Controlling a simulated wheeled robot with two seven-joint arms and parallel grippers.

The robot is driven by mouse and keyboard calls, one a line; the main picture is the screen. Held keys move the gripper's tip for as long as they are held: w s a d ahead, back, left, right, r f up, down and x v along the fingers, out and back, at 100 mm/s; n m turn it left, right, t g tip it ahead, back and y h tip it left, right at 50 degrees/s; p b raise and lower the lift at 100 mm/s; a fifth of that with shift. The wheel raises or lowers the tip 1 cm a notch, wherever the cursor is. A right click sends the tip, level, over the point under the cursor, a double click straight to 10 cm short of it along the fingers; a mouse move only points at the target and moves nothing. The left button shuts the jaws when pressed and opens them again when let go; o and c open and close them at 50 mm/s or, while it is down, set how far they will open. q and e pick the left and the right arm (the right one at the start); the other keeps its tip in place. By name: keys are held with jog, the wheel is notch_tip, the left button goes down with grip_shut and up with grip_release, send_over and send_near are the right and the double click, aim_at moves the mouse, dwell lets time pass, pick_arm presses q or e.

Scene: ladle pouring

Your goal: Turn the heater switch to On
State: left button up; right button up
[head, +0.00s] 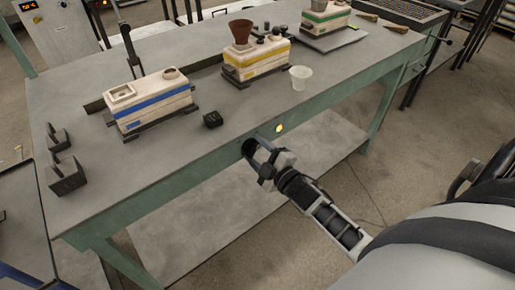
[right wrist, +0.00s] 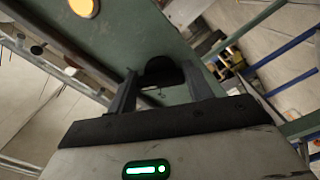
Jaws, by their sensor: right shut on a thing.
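The heater switch is a black round knob (head: 249,146) on the green front edge of the workbench, and it also shows in the right wrist view (right wrist: 161,72). My right gripper (head: 257,154) is at this knob, with its two fingers (right wrist: 154,88) on either side of it, shut on it. The fingers hide part of the knob, and I cannot read any On or Off marking. A round yellow-orange light (head: 279,128) glows on the same edge, to the right of the knob; it also shows in the right wrist view (right wrist: 83,7). My left gripper is not in view.
On the grey bench top (head: 180,165) stand white boxes with a blue stripe (head: 152,106), a yellow stripe (head: 256,67) and a green stripe (head: 320,19). A clear cup (head: 300,77) and a small black block (head: 212,120) stand nearer the front edge. A lower shelf (head: 215,215) lies beneath.

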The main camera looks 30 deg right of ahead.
jog(key=shift+m+p, duration=0.3)
jog(key=shift+m, duration=1)
jog(key=shift+f+m, duration=0.1)
jog(key=shift+m, duration=0.2)
jog(key=o, duration=1)
jog(key=shift+s, duration=0.1)
jog(key=s, duration=1)
jog(key=s+d, duration=0.1)
jog(key=s, duration=0.4)
jog(key=shift+s+d, duration=0.1)
jog(key=shift+s, duration=0.3)
jog(key=s+a+f+m+g, duration=0.1)
jog(key=a+m+g, duration=0.1)
jog(key=a, duration=0.3)
jog(key=a+f+m+g+y, duration=0.1)
jog(key=a+m+g, duration=0.1)
jog(key=a, duration=0.4)
jog(key=s+a+m+g, duration=0.1)
jog(key=a+m+g, duration=0.2)
jog(key=a, duration=0.2)
jog(key=shift+s+a+f+g+y, duration=0.3)
jog(key=shift+a+f+y, duration=0.1)
